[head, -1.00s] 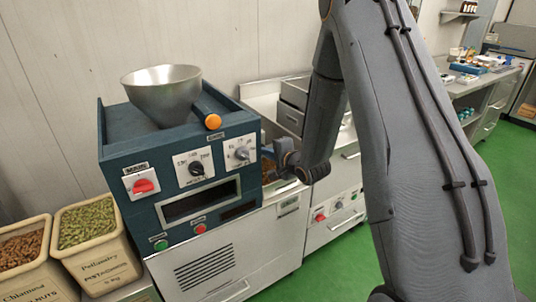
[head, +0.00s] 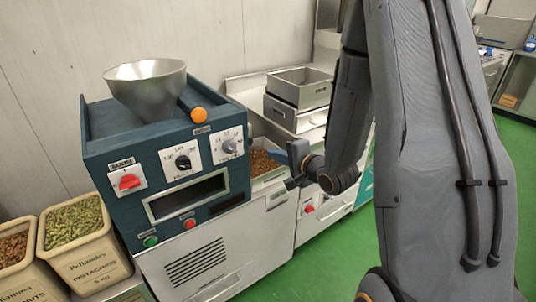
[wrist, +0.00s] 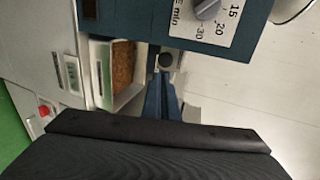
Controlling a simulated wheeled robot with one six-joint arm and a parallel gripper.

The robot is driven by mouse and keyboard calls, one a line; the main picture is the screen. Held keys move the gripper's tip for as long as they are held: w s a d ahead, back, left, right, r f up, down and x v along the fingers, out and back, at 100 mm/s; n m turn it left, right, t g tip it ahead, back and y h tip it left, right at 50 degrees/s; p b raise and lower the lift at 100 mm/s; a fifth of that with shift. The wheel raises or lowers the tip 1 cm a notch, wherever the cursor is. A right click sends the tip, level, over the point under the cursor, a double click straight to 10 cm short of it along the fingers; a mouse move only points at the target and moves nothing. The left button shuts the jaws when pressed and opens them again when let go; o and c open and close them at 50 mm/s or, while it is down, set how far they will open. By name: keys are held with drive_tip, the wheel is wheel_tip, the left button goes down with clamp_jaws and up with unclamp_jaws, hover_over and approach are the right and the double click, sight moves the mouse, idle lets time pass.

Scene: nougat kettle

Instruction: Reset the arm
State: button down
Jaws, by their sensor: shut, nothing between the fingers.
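My gripper (head: 297,152) is at the end of my grey arm, to the right of the blue kettle machine (head: 165,165) in the head view. Its blue fingers are shut with nothing between them. In the wrist view the gripper (wrist: 160,98) shows its fingers close together, beside a light tray of brown pieces (wrist: 123,68). The same tray (head: 265,162) shows partly in the head view, with my gripper in front of its right side. My arm is bent, and its upper links fill the right of the head view.
The machine carries a steel funnel (head: 146,88), an orange-ended lever (head: 198,114) and several knobs. Grey metal bins (head: 300,88) stand behind my gripper. Tubs of pistachios (head: 75,225) and brown nuts (head: 14,250) stand at left. Green floor (head: 515,165) is open at right.

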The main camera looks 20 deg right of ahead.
drive_tip(key=s+a+n+g+h, duration=0.2)
drive_tip(key=s+n+g, duration=0.4)
drive_tip(key=s, duration=0.6)
drive_tip(key=s+a+n+g+h, duration=0.2)
drive_tip(key=s+n+g, duration=0.4)
drive_tip(key=s, duration=0.6)
drive_tip(key=shift+s+r+n+g, duration=0.25)
drive_tip(key=shift+r+n+g, duration=0.2)
drive_tip(key=shift+n, duration=0.75)
